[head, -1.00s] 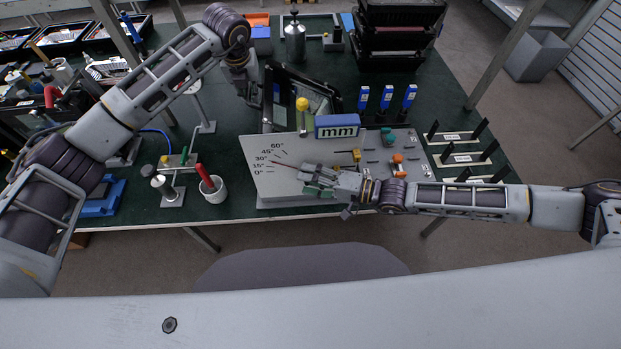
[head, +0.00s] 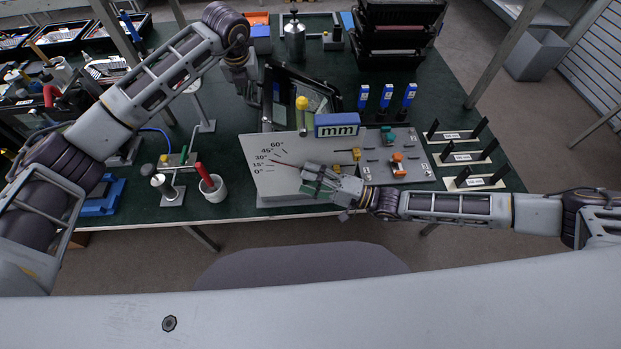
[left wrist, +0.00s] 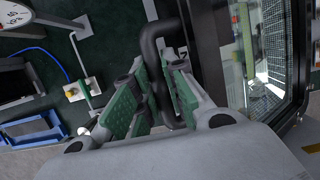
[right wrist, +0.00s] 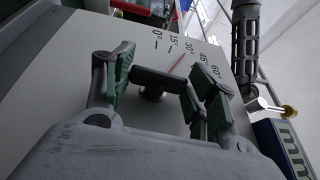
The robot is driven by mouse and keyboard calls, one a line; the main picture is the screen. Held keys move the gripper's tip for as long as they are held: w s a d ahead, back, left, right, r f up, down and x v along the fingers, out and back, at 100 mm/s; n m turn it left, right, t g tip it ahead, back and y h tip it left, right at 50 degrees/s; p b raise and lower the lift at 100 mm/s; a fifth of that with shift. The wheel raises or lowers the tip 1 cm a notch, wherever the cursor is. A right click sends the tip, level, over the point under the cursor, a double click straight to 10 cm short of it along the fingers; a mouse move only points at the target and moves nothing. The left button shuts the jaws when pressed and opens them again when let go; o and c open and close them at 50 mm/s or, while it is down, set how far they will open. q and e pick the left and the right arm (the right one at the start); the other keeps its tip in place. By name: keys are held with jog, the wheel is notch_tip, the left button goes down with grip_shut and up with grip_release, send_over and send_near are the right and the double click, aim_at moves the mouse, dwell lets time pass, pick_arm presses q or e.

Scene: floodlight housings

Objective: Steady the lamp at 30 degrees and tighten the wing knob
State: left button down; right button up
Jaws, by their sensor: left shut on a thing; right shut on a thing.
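The lamp (head: 312,92) is a black-framed floodlight with a glass front, behind the grey scale panel (head: 262,187). In the left wrist view its glass (left wrist: 262,50) is at the right. My left gripper (head: 254,96) is shut on a bent black bar (left wrist: 152,45) at the lamp's left side. The wing knob (right wrist: 160,78) is a dark crossbar in front of the panel. The red pointer (head: 284,163) lies close to the 30 degree mark. The knob is mostly hidden in the head view.
A blue "mm" block (head: 337,125) and a yellow-topped post (head: 302,113) stand at the panel's back edge. A white cup (head: 213,188) with a red-handled tool is to its left. Stacked black housings (head: 400,35) are behind. Labelled holders (head: 468,158) stand at the right.

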jog(key=shift+s+a+f, duration=0.1)
jog(key=shift+s, duration=0.05)
jog(key=o, duration=1)
jog(key=shift+v, duration=6)
